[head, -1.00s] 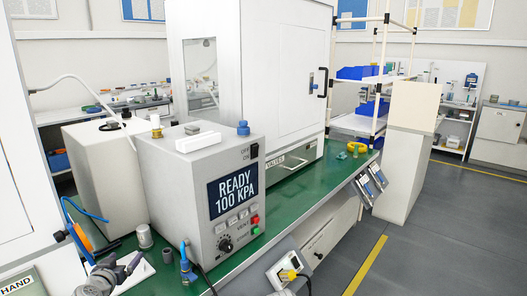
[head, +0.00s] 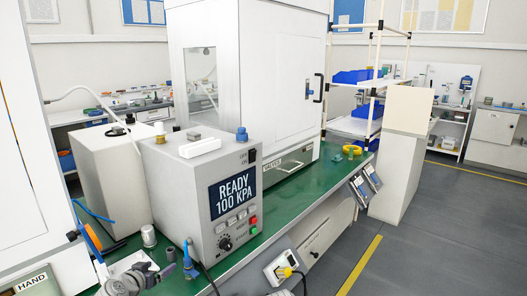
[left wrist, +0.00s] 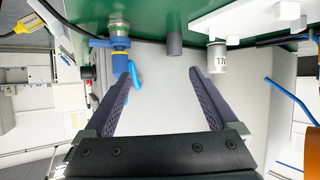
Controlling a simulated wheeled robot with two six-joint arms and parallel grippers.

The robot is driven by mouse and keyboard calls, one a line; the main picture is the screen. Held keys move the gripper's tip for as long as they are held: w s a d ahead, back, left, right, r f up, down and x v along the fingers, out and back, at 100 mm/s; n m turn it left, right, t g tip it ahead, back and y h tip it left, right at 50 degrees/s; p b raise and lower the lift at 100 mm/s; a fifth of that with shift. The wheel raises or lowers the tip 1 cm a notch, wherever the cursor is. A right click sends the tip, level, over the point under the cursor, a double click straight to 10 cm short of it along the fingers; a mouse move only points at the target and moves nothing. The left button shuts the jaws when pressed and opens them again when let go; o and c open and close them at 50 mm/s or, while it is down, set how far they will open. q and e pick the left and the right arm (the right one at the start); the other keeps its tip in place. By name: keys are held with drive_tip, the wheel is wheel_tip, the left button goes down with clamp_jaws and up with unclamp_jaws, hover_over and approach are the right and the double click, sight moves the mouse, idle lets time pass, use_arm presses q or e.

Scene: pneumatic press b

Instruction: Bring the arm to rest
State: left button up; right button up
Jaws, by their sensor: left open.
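My left gripper (head: 152,274) is at the lower left of the head view, low by the front edge of the green bench. In the left wrist view its two dark fingers (left wrist: 162,70) are spread apart, with nothing held between them. A blue fitting with a metal end (left wrist: 120,62) is close to the left fingertip in that view; I cannot tell whether they touch. It also shows in the head view (head: 190,265), right of the gripper. My right gripper is not in view.
The control box reading READY 100 KPA (head: 233,192) stands on the green bench (head: 270,202) behind the gripper. A grey post (head: 171,254) and a pale labelled cylinder (left wrist: 217,58) stand nearby. A blue hose (head: 92,212) is at the left. Floor at right is clear.

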use_arm(q)
drive_tip(key=s+d+r+m+g+h+p, duration=0.15)
drive_tip(key=s+d+g+p, duration=0.3)
drive_tip(key=d, duration=0.55)
drive_tip(key=s+d+r+m+g+h+p, duration=0.1)
drive_tip(key=s+d+m+g+p, duration=0.15)
drive_tip(key=d+p, duration=0.55)
drive_tip(key=s+d+r+g+y+p, duration=0.2)
drive_tip(key=s+d+g+p, duration=0.1)
drive_tip(key=s, duration=0.4)
drive_tip(key=s+d+r+g+y+p, duration=0.3)
drive_tip(key=s+d, duration=0.2)
drive_tip(key=s, duration=0.2)
drive_tip(key=shift+d+r+n+p, duration=0.15)
drive_tip(key=shift+r+n+p, duration=0.15)
drive_tip(key=shift+r+n, duration=0.1)
